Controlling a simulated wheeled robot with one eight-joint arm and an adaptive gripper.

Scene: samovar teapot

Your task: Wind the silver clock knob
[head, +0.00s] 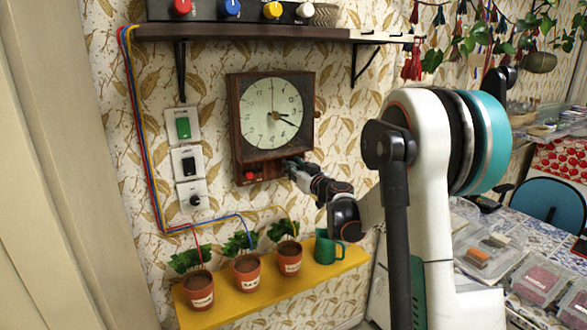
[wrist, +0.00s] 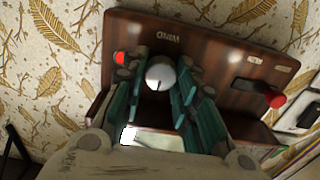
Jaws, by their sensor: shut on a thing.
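The wooden clock (head: 240,130) with a pale round dial hangs on the patterned wall in the head view. The silver clock knob (wrist: 160,72) sits on its lower panel, under the lettering "WIND" in the wrist view, and carries a dark line. My gripper (head: 290,168) reaches the lower right of the clock and hides the knob in the head view. In the wrist view the teal fingers of my gripper (wrist: 161,84) are on both sides of the knob, shut on it.
A red knob (wrist: 275,101) and a small red light (wrist: 120,58) are on the same panel. Wall switches (head: 187,160) are left of the clock. A shelf (head: 250,32) is above. Potted plants (head: 247,270) and a green mug (head: 327,250) stand on a yellow shelf (head: 235,305) below.

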